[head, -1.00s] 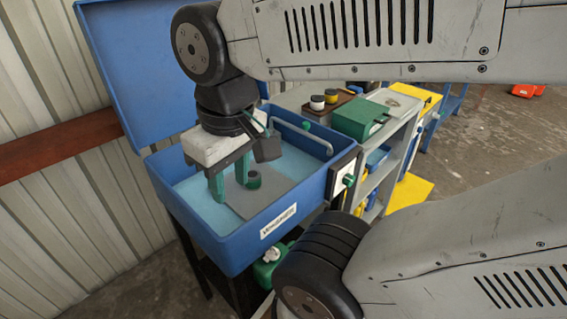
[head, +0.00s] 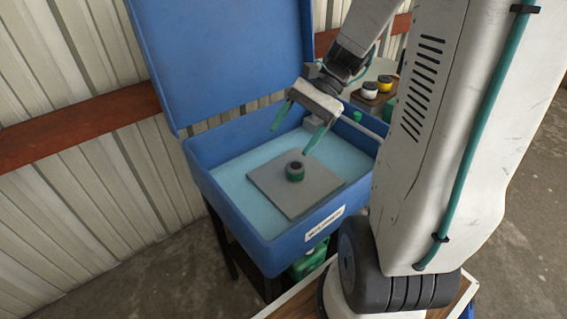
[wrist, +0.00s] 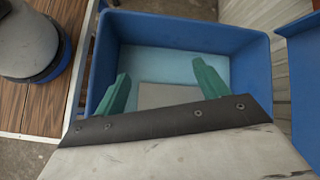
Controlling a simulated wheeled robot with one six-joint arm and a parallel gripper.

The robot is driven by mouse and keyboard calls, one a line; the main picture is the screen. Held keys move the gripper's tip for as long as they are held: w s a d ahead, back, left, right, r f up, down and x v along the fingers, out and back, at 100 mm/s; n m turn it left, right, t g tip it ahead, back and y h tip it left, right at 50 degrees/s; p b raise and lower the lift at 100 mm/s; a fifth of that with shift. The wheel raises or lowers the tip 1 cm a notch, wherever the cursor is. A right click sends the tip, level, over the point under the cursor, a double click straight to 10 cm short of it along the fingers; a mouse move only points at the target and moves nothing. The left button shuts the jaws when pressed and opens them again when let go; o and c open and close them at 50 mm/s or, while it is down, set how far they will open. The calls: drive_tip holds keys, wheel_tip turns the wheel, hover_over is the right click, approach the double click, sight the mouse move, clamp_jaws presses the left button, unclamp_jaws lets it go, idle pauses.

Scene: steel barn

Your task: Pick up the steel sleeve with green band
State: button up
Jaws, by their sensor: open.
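The steel sleeve with green band (head: 295,171) stands upright on a flat grey plate (head: 268,184) inside the blue parts washer basin (head: 250,243). Its green band shows around the lower part, with a dark opening on top. My gripper (head: 294,131) is above the basin, higher than the sleeve and toward its back, with its green fingers spread wide and nothing between them. In the wrist view, the open fingers (wrist: 160,86) point down over the basin (wrist: 190,25) and part of the plate (wrist: 168,96). The sleeve does not show there.
The blue lid (head: 220,60) stands open behind the basin, against the corrugated wall (head: 90,200) with its rust-red rail. A green can (head: 307,262) is below the basin.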

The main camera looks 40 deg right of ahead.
drive_tip(key=w+d+f+m+t+y, duration=0.35)
drive_tip(key=d+f+m+t, duration=0.25)
drive_tip(key=d+f+m, duration=0.55)
drive_tip(key=n, duration=0.2)
approach(296, 166)
drive_tip(key=shift+w+a+f+h, duration=0.15)
drive_tip(key=shift+w+a+f, duration=0.1)
drive_tip(key=shift+a+f, duration=0.3)
drive_tip(key=shift+w+a+f+h, duration=0.1)
drive_tip(key=shift+w+a+f, duration=0.15)
drive_tip(key=shift+a+f, duration=0.25)
drive_tip(key=shift+w+a+r, duration=0.1)
drive_tip(key=shift+a, duration=0.3)
drive_tip(key=x, duration=0.6)
drive_tip(key=shift+w+a, duration=0.2)
drive_tip(key=shift+w, duration=0.05)
drive_tip(key=c, duration=1.3)
